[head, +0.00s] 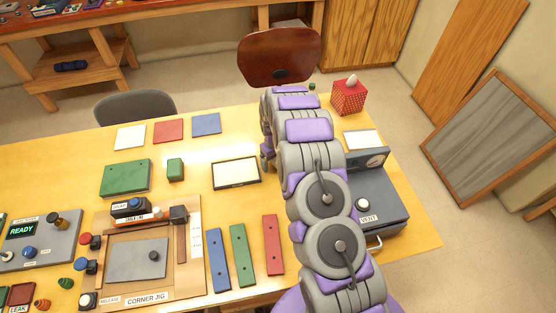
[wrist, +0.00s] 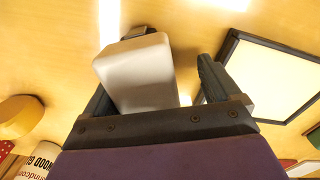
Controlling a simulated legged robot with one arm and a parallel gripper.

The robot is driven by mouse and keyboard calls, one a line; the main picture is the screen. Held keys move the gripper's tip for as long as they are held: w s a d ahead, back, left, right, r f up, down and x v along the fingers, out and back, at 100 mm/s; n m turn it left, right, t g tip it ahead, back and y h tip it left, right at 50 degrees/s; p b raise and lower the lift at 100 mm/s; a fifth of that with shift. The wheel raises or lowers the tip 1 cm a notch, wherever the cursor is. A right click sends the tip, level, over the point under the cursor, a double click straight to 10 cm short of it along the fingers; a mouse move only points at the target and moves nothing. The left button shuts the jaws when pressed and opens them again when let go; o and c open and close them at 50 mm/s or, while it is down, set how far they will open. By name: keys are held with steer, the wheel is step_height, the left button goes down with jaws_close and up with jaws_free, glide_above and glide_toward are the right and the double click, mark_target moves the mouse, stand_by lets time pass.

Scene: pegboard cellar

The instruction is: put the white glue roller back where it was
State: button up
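A white block-like body (wrist: 140,75), which looks like the white glue roller, shows large in the wrist view between the two fingers of my gripper (wrist: 170,50). It covers much of the left finger, and a dark piece shows beyond its top end. A clear gap lies between it and the right finger, so the gripper looks open around it. I cannot tell whether it touches the left finger. In the head view my arm hides the gripper, and I cannot make out the glue roller there.
The dark-framed pale panel (head: 236,174) lies left of my arm and also shows in the wrist view (wrist: 280,75). A corner jig (head: 186,270), three coloured strips (head: 238,253), a green block (head: 175,170) and a grey VENT box (head: 378,205) stand nearby. A red dotted box (head: 348,98) is behind.

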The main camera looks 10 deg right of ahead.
steer(key=shift+a, duration=0.1)
steer(key=shift+d, duration=1.1)
steer(key=shift+r, duration=0.25)
steer(key=r, duration=0.2)
steer(key=a+r, duration=0.1)
steer(key=r, duration=0.1)
steer(key=a+r, duration=0.1)
steer(key=r, duration=0.1)
steer(key=shift+w+r+p, duration=0.1)
steer(key=shift+r+p, duration=0.15)
steer(key=shift+p, duration=0.05)
steer(key=r, duration=0.1)
steer(key=d+r, duration=0.1)
steer(key=r, duration=0.1)
steer(key=d+r, duration=0.1)
steer(key=r, duration=0.1)
steer(key=shift+r, duration=0.15)
steer(key=shift+a, duration=0.2)
steer(key=s+a+r+m, duration=0.1)
steer(key=s+r+m, duration=0.1)
steer(key=s+r, duration=1.85)
steer(key=s+r+m+g, duration=0.1)
steer(key=s+m, duration=0.1)
steer(key=s, duration=2.4)
steer(key=shift+s+r+m+g, duration=0.3)
steer(key=shift+s, duration=0.05)
